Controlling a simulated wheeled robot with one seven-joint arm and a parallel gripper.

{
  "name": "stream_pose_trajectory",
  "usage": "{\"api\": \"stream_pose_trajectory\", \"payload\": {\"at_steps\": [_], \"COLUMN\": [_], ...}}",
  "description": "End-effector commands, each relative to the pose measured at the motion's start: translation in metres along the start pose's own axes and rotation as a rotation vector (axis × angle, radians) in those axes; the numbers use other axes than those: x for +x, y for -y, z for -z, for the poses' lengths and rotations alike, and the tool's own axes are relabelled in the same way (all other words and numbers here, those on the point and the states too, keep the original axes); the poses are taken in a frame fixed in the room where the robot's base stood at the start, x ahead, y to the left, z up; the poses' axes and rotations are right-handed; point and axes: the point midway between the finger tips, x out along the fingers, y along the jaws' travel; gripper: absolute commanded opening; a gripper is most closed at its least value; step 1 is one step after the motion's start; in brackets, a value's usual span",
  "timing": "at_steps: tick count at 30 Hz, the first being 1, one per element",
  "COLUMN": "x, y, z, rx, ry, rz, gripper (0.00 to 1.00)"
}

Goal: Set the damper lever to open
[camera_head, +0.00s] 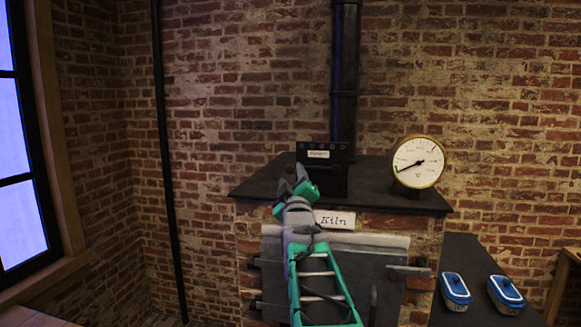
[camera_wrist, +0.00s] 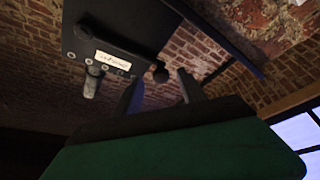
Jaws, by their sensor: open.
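The damper plate (camera_head: 335,178) is a dark upright panel with a small white label, on top of the kiln in front of the flue pipe. In the wrist view the plate (camera_wrist: 85,18) fills the upper left, with its label and several small studs. A dark bar ending in a round black knob (camera_wrist: 160,73), apparently the damper lever, reaches out from the plate. My gripper (camera_head: 292,178) is open at the plate's left side. In the wrist view the knob appears between my gripper's fingers (camera_wrist: 160,90); contact cannot be told. The lever is not distinguishable in the head view.
The kiln top (camera_head: 385,193) bears a round dial gauge (camera_head: 418,162) at right. The black flue pipe (camera_head: 344,75) rises behind the plate. Two blue-and-white lidded containers (camera_head: 455,290) (camera_head: 505,294) sit on a dark surface at lower right. A window (camera_head: 20,130) is at left.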

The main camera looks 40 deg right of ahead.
Motion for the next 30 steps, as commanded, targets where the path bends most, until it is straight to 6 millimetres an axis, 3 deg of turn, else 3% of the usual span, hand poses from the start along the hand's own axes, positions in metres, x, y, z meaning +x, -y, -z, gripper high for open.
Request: {"api": "stream_pose_trajectory", "payload": {"at_steps": [3, 6, 16, 30], "x": [0.025, 0.037, 0.043, 0.042], "y": [-0.002, -0.001, 0.001, 0.001], "z": [0.002, 0.002, 0.001, 0.001], "rx": [0.001, 0.002, 0.002, 0.003], "ry": [0.001, 0.000, 0.000, 0.000], "rz": [0.002, 0.002, 0.002, 0.002], "gripper": [0.48, 0.48, 0.47, 0.09]}}
